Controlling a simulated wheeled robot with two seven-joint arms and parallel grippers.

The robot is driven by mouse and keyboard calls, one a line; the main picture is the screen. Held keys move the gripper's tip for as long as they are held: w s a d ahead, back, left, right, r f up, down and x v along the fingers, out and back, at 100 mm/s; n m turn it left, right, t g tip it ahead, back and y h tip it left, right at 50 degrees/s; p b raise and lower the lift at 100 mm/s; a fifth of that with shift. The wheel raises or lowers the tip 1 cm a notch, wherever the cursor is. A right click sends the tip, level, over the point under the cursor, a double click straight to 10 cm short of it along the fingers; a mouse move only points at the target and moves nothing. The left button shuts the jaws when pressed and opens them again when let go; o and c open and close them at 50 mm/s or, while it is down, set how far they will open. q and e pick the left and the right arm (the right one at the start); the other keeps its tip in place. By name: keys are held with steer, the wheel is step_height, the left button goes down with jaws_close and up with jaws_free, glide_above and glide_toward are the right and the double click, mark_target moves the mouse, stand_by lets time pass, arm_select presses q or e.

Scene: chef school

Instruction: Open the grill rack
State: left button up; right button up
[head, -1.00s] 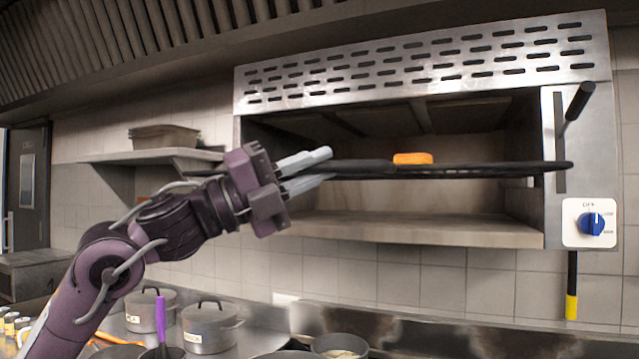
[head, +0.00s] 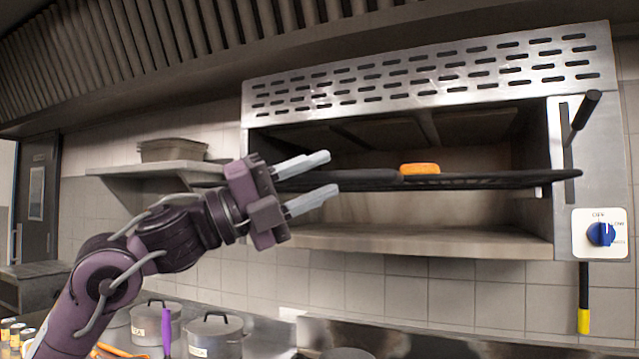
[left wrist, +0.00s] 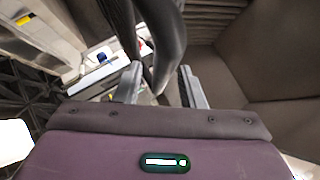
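The grill (head: 430,72) is a steel wall unit with an open front. Its black rack (head: 470,181) is level and sticks out past the front, with an orange-brown food item (head: 419,169) on it. My left gripper (head: 326,174) is open at the rack's left front part, with one finger above the rack's level and one below. In the left wrist view, the dark rack bar (left wrist: 168,50) passes between the spread fingers (left wrist: 163,82); whether it touches them I cannot tell. My right gripper is not in view.
A black lever handle (head: 581,117) and a blue knob (head: 600,234) are on the grill's right side. A shelf (head: 150,168) with a dark container (head: 172,150) is at the left. Pots (head: 213,335) stand on the counter below.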

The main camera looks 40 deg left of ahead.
arm_select(q)
steer(key=b+v, duration=0.4)
steer(key=v, duration=0.3)
stand_by(0.4)
